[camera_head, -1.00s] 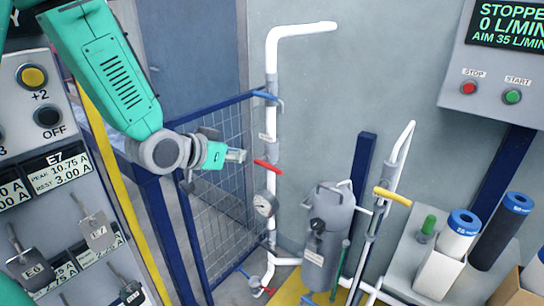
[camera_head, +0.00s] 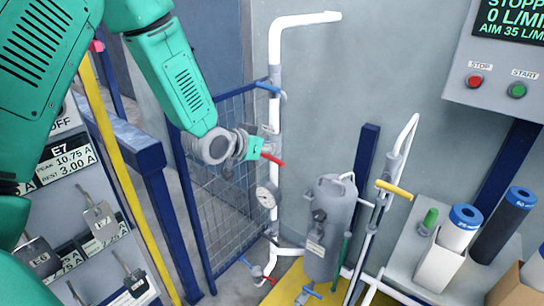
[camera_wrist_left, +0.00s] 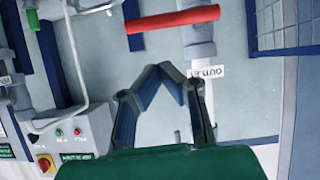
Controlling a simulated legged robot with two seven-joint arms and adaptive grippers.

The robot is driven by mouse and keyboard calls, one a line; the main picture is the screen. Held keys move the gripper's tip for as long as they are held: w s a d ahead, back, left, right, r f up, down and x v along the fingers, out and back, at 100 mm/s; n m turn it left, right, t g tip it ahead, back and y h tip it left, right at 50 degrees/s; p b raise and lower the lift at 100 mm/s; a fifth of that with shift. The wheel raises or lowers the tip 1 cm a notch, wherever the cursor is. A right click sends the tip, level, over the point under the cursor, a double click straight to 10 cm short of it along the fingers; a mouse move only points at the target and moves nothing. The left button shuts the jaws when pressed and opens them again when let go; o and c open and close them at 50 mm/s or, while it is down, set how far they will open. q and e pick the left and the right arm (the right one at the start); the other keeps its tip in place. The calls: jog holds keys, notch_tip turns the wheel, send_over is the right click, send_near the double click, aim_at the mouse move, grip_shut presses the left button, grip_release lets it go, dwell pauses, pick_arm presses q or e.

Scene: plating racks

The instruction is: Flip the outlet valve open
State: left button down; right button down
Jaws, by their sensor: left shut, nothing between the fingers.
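The outlet valve has a red lever (camera_head: 273,160) on the white vertical pipe (camera_head: 274,110), beside a small label. In the left wrist view the red lever (camera_wrist_left: 172,19) lies crosswise to the pipe, and the label there (camera_wrist_left: 207,72) reads OUTLET upside down. My left gripper (camera_head: 262,149) is close to the lever in the head view and hides part of the pipe and valve. In the wrist view its fingers (camera_wrist_left: 165,70) are shut and empty, with the lever beyond the tips. Contact cannot be told. My right gripper is not in view.
A grey tank (camera_head: 330,220) and a yellow lever (camera_head: 394,190) stand to the right. A blue mesh fence (camera_head: 225,190) is behind my left arm. The wall right of the pipe is clear.

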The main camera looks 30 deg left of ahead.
aim_at(271, 157)
pick_arm(q)
jog(key=f, duration=0.2)
jog(key=w+f, duration=0.1)
jog(key=shift+d+f, duration=0.2)
jog(key=shift+f, duration=0.15)
jog(key=shift+a, duration=0.15)
